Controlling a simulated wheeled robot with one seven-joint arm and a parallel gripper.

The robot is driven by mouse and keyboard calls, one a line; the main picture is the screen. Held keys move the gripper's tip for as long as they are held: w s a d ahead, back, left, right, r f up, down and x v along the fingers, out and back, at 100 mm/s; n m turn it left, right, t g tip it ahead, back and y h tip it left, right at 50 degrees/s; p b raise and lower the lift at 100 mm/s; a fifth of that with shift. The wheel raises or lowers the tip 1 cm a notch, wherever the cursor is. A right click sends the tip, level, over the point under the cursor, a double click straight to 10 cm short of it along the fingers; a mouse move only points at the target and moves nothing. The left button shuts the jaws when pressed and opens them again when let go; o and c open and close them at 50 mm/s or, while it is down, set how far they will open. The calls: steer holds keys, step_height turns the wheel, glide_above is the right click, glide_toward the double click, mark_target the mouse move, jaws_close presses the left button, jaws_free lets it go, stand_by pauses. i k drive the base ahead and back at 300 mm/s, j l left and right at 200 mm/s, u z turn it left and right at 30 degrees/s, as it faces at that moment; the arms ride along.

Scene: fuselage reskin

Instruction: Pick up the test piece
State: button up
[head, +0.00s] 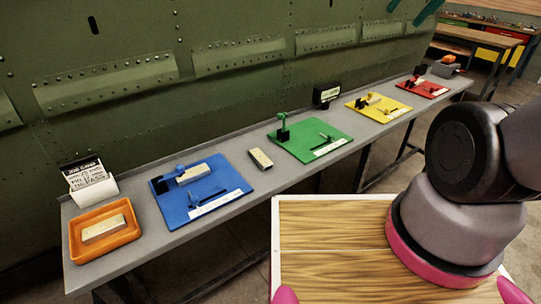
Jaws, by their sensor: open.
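Three similar pale, flat, rectangular pieces show in the head view, and I cannot tell which is the test piece. One pale piece (103,227) lies in an orange tray (77,250) at the left end of the bench. Another pale piece (193,174) is on the blue mat (232,180), beside or in a small blue and dark fixture (161,186). A third pale piece (261,159) lies on bare bench between the blue and green mats. My gripper is not in view; only part of my arm shows at the right.
A long grey bench (228,150) runs along a riveted green fuselage wall (200,30). A job card (92,182) stands behind the tray. Green (302,150), yellow (385,113) and red (424,92) mats carry small fixtures. A dark box (326,95) stands behind the green mat.

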mark_target(265, 164)
steer(key=k+j, duration=0.95)
steer(key=j, duration=0.1)
